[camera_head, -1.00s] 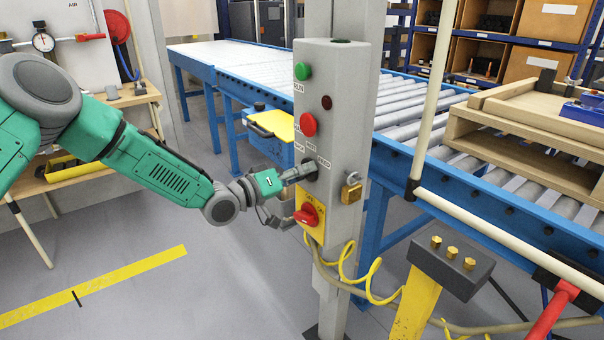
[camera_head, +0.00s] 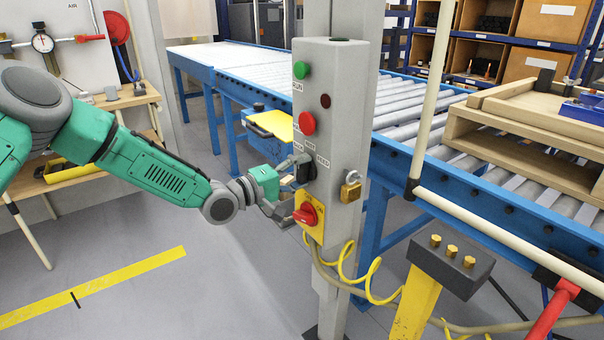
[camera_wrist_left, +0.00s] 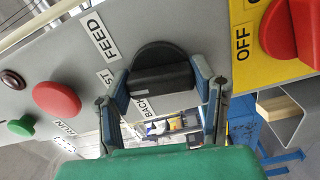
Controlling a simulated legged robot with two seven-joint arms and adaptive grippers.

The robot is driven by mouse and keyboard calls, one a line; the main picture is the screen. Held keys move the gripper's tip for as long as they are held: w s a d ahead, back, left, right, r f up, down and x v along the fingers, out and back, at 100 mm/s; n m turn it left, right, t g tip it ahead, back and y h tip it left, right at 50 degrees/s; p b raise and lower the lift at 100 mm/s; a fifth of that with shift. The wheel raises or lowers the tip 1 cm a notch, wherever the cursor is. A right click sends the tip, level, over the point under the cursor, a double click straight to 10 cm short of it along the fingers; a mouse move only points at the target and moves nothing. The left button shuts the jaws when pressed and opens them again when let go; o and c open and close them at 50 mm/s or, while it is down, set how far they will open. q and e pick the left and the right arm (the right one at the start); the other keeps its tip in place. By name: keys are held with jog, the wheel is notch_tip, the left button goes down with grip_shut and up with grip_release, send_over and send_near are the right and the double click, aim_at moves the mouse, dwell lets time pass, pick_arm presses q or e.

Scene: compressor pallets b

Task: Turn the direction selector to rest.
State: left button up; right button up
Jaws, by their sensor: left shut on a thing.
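The direction selector is a black round knob with a raised grip bar (camera_wrist_left: 160,78) on the grey control box (camera_head: 330,120). In the wrist view, the two fingers of my left gripper (camera_wrist_left: 163,88) are closed on the ends of that bar. Labels FEED, BACK and one ending in ST, partly covered, stand around the knob. I cannot tell for certain which label the knob points to. In the head view my left gripper (camera_head: 303,171) is at the box front and hides much of the knob. My right gripper is not in view.
A green button (camera_head: 302,70) and a red button (camera_head: 307,123) sit above the selector. A red OFF/ON switch (camera_head: 305,214) on a yellow plate lies close below my gripper. A padlock (camera_head: 350,191) hangs at the side. A roller conveyor (camera_head: 420,125) stands behind.

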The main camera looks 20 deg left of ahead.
pick_arm(q)
jog(key=shift+a+f+n, duration=0.15)
jog(key=shift+f+n, duration=0.05)
jog(key=shift+n, duration=0.5)
jog(key=o, duration=1.2)
jog(key=shift+c, duration=0.2)
jog(key=shift+a, duration=0.1)
jog(key=shift+s+a, duration=0.35)
jog(key=shift+s, duration=0.05)
jog(key=v, duration=1.1)
